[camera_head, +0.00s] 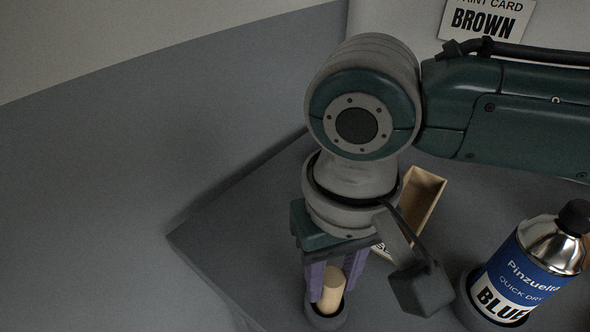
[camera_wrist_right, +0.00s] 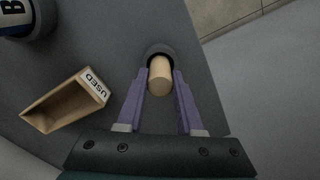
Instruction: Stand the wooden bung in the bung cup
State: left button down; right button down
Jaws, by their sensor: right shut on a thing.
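The wooden bung (camera_head: 332,291) is a pale, upright cylinder between the purple fingers of my right gripper (camera_head: 330,284), which is shut on it. The bung also shows in the right wrist view (camera_wrist_right: 159,77), seen from its top end. The bung cup (camera_head: 326,321) is a dark round cup directly under the bung, near the table edge; its rim shows past the bung in the right wrist view (camera_wrist_right: 157,49). The bung's lower end is at the cup's mouth, but I cannot tell how deep it sits. My left gripper is not in view.
A wooden box (camera_wrist_right: 65,100) labelled USED stands beside the gripper, partly behind my arm in the head view. A blue paint can (camera_head: 523,271) with a black cap stands to the right. The grey table (camera_head: 245,225) is bare left of the cup.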

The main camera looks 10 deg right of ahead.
jog(key=c, duration=0.6)
grip_release()
jog(key=shift+f, duration=0.1)
jog(key=shift+o, duration=0.2)
notch_tip(320, 180, up, 12)
jog(key=p, duration=0.2)
jog(key=s+a+f+n+t+y, duration=0.2)
jog(key=s+a+f+y, duration=0.1)
jog(key=s+a+y, duration=0.15)
jog(key=s+d+f+h, duration=0.1)
jog(key=s+d+h, duration=0.1)
jog(key=s+d, duration=0.2)
jog(key=s+d+f+t+h, duration=0.1)
jog(key=s+d+h, duration=0.1)
jog(key=d, duration=0.8)
jog(key=shift+s+f+m+t, duration=0.2)
jog(key=shift+s+m+t, duration=0.15)
jog(key=shift+s, duration=0.5)
